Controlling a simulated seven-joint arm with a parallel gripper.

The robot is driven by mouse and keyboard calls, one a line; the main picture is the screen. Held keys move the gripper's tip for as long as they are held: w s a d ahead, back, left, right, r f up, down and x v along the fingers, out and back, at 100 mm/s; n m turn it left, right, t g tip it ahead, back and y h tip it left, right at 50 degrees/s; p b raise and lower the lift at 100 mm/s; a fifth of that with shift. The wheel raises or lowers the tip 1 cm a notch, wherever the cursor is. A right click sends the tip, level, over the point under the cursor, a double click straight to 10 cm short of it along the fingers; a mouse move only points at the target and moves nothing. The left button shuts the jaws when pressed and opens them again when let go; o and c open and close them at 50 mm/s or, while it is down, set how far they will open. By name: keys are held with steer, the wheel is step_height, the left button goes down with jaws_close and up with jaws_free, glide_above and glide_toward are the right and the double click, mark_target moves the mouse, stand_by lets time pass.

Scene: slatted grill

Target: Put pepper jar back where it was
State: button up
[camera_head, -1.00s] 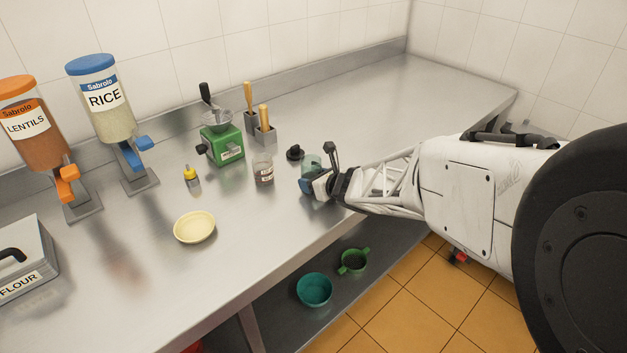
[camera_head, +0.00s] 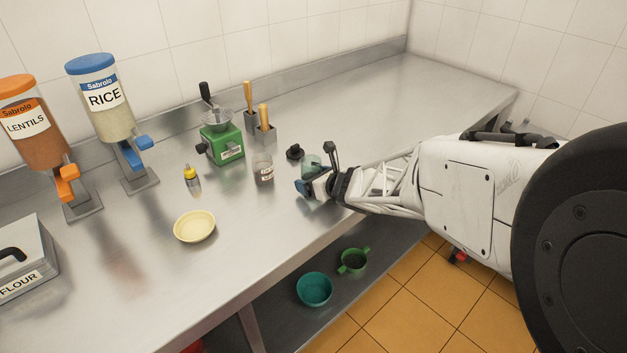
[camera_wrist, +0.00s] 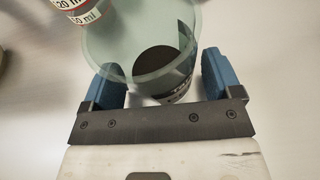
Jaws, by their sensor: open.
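My gripper (camera_head: 308,181) is low over the counter near its front edge, with its blue fingers apart. In the wrist view its fingers (camera_wrist: 161,80) stand on either side of a translucent green vessel (camera_wrist: 102,50). A dark round-topped thing (camera_wrist: 157,60) with pale lettering low on its side shows in or through this vessel. It may be the pepper jar, but I cannot read the lettering. In the head view the green vessel (camera_head: 311,161) is partly hidden by my gripper. I cannot tell whether the fingers touch anything.
A clear labelled container (camera_head: 263,168) stands left of my gripper, with a small black object (camera_head: 295,152) nearby. Behind are a green grinder (camera_head: 222,145) and utensil holders (camera_head: 265,136). A yellow-capped bottle (camera_head: 192,178) and cream bowl (camera_head: 194,226) are farther left. The back-right counter (camera_head: 400,95) is clear.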

steer(key=shift+v, duration=6)
steer(key=shift+r, duration=0.1)
steer(key=shift+w+d+r+m, duration=0.1)
steer(key=shift+d+r+m, duration=0.15)
steer(key=shift+r+m, duration=0.2)
steer(key=s+d+r+m+h, duration=0.45)
steer(key=d+r+m, duration=0.2)
steer(key=m, duration=0.55)
steer(key=s+d+r+m+h, duration=0.3)
steer(key=d+r+m+h, duration=0.4)
steer(key=m, duration=0.6)
steer(key=s+r+m+g+y, duration=0.1)
steer(key=s+m+g, duration=0.6)
steer(key=s+m, duration=1.2)
steer(key=s+y, duration=0.1)
steer(key=s, duration=0.1)
steer(key=shift+s+d, duration=0.35)
steer(key=shift+s, duration=0.05)
